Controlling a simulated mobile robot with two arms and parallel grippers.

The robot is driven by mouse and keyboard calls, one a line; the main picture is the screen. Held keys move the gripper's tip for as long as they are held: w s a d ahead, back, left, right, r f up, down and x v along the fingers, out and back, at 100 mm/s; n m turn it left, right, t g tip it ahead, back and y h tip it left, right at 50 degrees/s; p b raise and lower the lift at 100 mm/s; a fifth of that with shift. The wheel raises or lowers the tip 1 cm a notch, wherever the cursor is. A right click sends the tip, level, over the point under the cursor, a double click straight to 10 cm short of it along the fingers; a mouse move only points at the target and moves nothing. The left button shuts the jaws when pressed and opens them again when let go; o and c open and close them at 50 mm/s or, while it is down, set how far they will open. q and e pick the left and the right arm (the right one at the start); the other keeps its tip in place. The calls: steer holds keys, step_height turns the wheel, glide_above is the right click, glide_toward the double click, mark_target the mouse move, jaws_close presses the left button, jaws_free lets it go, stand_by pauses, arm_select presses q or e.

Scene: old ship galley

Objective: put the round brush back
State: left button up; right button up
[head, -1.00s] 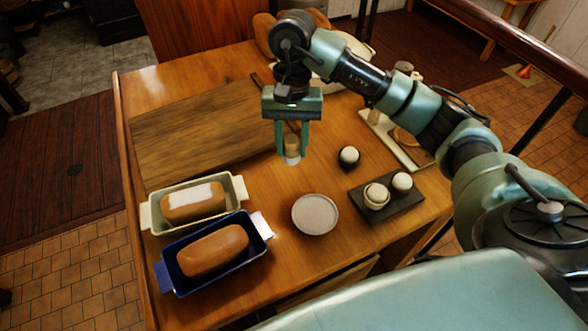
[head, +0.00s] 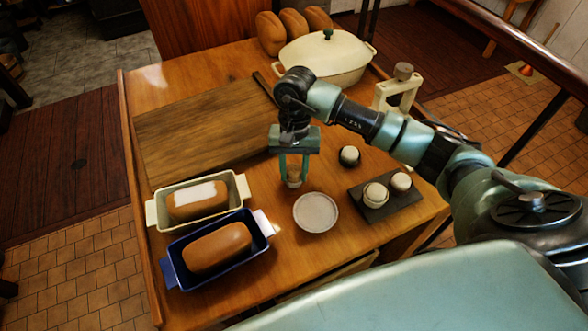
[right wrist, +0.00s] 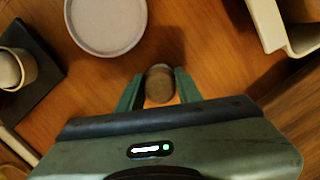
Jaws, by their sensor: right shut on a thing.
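My right gripper (head: 292,181) points down over the table and is shut on the round brush (head: 293,175). The brush is short and upright, with a brown wooden top and a paler lower end between the fingers. In the right wrist view its round top (right wrist: 159,82) shows between the fingertips (right wrist: 158,88). A round, pale grey dish (head: 316,212) lies just in front of and right of the brush; it is empty, and also shows in the wrist view (right wrist: 105,22). I cannot tell whether the brush touches the table. My left gripper is not in view.
A cream pan (head: 244,186) and a blue pan (head: 168,275) hold loaves at left. A wooden board (head: 195,130) and cream casserole (head: 325,58) lie farther back.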

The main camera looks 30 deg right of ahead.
steer(key=shift+f, duration=0.2)
steer(key=o, duration=1.2)
steer(key=shift+r, duration=0.1)
steer(key=shift+r, duration=0.15)
steer(key=r+b, duration=0.1)
steer(key=r, duration=0.3)
steer(key=w+r+b, duration=0.1)
steer(key=r, duration=0.3)
steer(key=d+r+b, duration=0.1)
steer(key=r, duration=0.3)
steer(key=shift+w, duration=0.25)
steer(key=shift+f, duration=0.1)
